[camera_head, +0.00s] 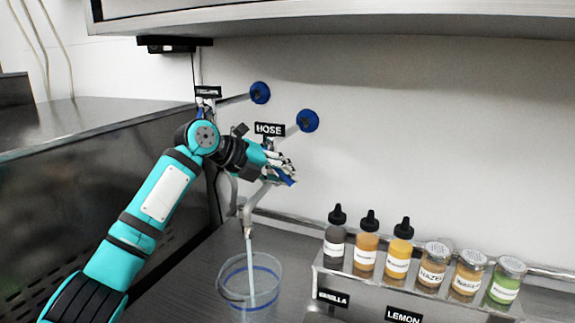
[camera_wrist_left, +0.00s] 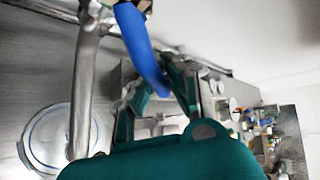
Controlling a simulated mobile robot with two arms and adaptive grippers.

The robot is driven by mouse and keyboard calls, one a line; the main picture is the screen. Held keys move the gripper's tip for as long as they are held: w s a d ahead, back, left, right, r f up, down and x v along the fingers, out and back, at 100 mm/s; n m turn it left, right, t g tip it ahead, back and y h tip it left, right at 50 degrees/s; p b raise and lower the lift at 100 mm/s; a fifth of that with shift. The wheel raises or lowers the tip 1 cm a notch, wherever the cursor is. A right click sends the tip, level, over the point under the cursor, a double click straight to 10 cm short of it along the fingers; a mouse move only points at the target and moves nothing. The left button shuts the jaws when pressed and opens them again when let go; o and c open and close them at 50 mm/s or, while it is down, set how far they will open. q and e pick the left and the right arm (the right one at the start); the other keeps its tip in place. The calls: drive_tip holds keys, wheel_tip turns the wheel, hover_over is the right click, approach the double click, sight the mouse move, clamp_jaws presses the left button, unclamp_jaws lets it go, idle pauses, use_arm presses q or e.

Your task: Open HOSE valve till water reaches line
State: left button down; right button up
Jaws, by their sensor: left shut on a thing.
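The HOSE sign (camera_head: 269,129) hangs on the wall pipe above the valve. My left gripper (camera_head: 281,174) is at the valve under this sign, shut on its blue handle, which shows as a long blue lever (camera_wrist_left: 140,45) in the left wrist view. The fingers hide part of the handle. Below, a clear bucket (camera_head: 232,291) with a blue line stands on the counter. A pale, narrow column (camera_head: 250,262) runs from the spout down into the bucket and looks like water. The water level is hard to tell. The bucket also shows in the left wrist view (camera_wrist_left: 35,140). My right gripper is not in view.
A metal rack (camera_head: 350,283) to the right holds several bottles and jars, with VANILLA and LEMON labels in front. A second valve sign (camera_head: 208,92) is at the left. A steel cabinet (camera_head: 60,190) stands at the left, and a shelf (camera_head: 340,14) overhangs above.

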use_arm(q)
drive_tip(key=shift+w+a+f+m+y+p, duration=0.2)
drive_tip(key=shift+a+f+m+y+p, duration=0.25)
drive_tip(key=shift+y+p, duration=0.3)
drive_tip(key=c, duration=1.3)
unclamp_jaws()
drive_tip(key=shift+o, duration=0.2)
drive_tip(key=v, duration=1.2)
drive_tip(key=shift+s, duration=0.2)
drive_tip(key=shift+d, duration=0.1)
